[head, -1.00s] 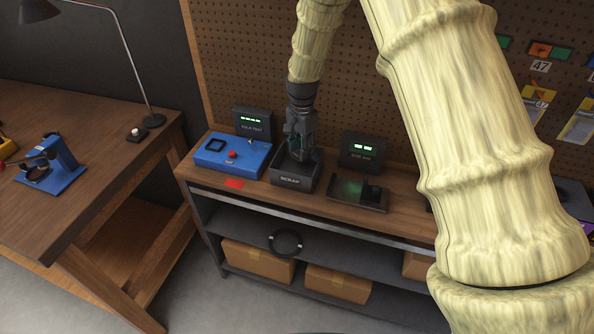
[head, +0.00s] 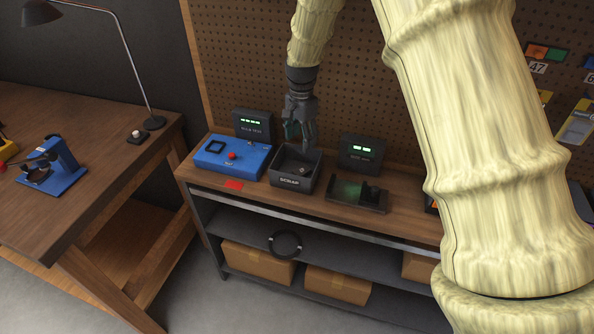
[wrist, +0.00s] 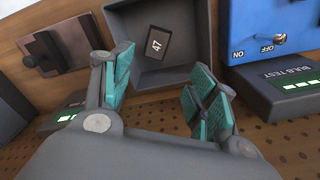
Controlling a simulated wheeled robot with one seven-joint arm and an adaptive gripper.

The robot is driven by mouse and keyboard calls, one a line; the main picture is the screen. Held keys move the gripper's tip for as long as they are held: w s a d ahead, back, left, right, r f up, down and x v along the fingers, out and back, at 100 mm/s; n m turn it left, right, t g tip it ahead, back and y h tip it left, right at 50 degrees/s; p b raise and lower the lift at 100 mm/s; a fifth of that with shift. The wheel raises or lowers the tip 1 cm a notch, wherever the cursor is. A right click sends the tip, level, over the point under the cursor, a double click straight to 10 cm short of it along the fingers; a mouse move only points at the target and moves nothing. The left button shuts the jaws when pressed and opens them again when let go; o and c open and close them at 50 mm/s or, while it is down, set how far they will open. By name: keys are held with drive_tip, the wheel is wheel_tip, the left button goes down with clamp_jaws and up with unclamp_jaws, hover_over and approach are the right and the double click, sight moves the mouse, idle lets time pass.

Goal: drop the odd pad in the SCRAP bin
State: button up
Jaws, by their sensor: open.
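The dark grey SCRAP bin (head: 290,181) stands on the wooden bench top, and its inside also shows in the wrist view (wrist: 190,62). A small dark pad marked 47 (wrist: 153,43) lies on the bin's floor. In the head view a small dark shape (head: 305,170) shows inside the bin. My gripper (head: 299,141) is above the back of the bin. In the wrist view my gripper (wrist: 160,92) has its teal-lined fingers spread wide, with nothing between them. The fingers are apart from the pad.
A blue bulb test box (head: 232,158) stands left of the bin. A dark plate with a block (head: 345,192) lies right of it. Two displays with green lights (head: 253,124) (head: 361,153) stand behind.

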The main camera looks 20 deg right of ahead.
wheel_tip(320, 180, up, 7)
idle(0.3)
idle(0.4)
